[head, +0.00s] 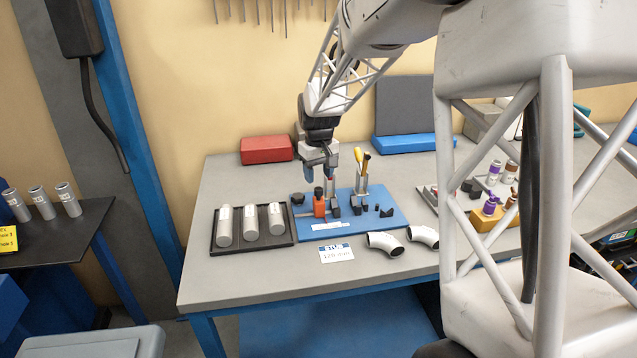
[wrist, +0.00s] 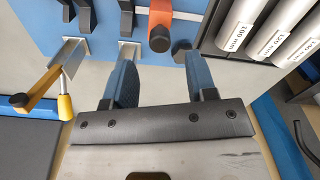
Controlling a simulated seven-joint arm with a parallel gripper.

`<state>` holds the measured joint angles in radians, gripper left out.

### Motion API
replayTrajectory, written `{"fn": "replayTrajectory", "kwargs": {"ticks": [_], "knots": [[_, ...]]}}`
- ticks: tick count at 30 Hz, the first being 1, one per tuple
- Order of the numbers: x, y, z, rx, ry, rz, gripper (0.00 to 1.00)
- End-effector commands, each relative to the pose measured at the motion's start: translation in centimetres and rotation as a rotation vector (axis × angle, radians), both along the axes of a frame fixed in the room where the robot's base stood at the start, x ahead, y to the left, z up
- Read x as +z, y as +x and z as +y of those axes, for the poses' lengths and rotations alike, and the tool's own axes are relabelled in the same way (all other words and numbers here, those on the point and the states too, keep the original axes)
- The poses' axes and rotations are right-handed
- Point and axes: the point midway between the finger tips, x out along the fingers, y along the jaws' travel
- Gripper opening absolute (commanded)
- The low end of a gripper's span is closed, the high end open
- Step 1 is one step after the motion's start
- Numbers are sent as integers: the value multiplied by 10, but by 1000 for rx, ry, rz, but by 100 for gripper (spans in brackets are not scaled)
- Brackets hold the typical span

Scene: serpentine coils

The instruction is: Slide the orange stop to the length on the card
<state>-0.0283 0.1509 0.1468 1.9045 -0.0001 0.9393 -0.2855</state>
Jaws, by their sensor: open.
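The orange stop (head: 319,204) stands upright on the blue mat (head: 372,226), with a dark knob on top. A pale scale strip (head: 330,226) lies in front of it. The white card (head: 336,253) at the table's front reads "STUB" and what looks like 126 mm; the digits are small. My gripper (head: 320,172) is above and slightly behind the stop, pointing down. In the wrist view my gripper (wrist: 160,78) is open and empty, its blue fingers apart. The orange stop (wrist: 160,20) shows beyond the fingertips, between their lines, not visibly touched.
A black tray (head: 252,246) with three labelled grey tubes sits left of the mat. Metal elbows (head: 384,243) lie in front of it. A holder with yellow-handled tools (head: 360,178) stands close right of my gripper. The front-left tabletop is clear.

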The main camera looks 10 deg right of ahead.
Motion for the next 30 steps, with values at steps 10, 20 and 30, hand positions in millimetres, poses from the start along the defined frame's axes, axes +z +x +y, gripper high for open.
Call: {"fn": "replayTrajectory", "kwargs": {"ticks": [10,20,30], "knots": [[23,0,0,0,0,0,52],[24,0,0,0,0,0,52],[41,-28,-3,-21,0,-17,52]]}}
